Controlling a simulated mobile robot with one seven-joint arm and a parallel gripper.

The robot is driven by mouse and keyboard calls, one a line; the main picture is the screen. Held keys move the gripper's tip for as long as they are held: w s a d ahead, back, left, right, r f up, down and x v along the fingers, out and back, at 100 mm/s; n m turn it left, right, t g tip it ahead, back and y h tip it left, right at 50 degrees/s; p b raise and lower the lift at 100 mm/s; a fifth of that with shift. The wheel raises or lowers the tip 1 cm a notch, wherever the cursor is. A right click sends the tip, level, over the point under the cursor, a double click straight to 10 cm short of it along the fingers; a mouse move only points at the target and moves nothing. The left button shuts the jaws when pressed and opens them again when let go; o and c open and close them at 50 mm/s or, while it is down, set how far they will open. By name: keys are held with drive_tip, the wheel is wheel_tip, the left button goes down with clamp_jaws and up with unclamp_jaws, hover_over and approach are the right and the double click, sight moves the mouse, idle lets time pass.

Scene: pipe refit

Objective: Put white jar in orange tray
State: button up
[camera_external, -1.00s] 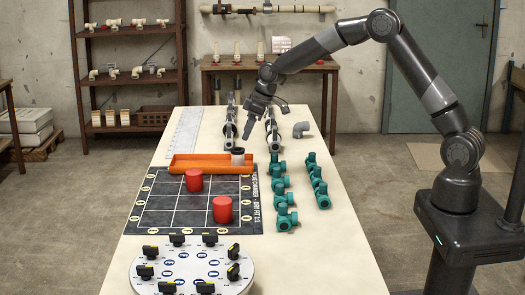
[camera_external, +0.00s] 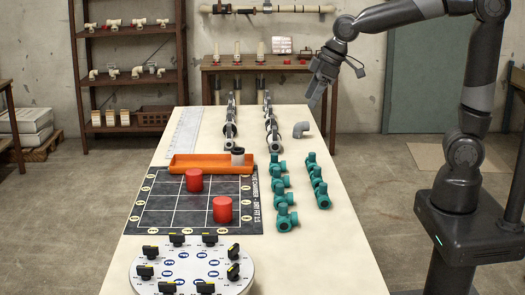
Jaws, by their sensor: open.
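The white jar (camera_external: 238,160) has a dark top and stands upright at the right end of the orange tray (camera_external: 195,168). It appears to be inside the tray. The tray lies across the far edge of the dark grid mat. My gripper (camera_external: 312,104) is open and empty. It is raised above the right far side of the table, well away from the jar and tray.
Two red cylinders (camera_external: 194,180) stand on the grid mat (camera_external: 160,215). Several teal valves (camera_external: 283,195) stand in two rows at the right. A grey elbow (camera_external: 301,129) and metal valve rows (camera_external: 272,130) are further back. A round dial plate (camera_external: 190,268) is in front.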

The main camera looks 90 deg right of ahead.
drive_tip(key=s+a, duration=0.4)
drive_tip(key=s, duration=0.6)
drive_tip(key=s+a+f+y, duration=0.1)
drive_tip(key=s+a, duration=0.4)
drive_tip(key=s, duration=0.5)
drive_tip(key=shift+f+t, duration=0.2)
drive_tip(key=shift+t, duration=0.2)
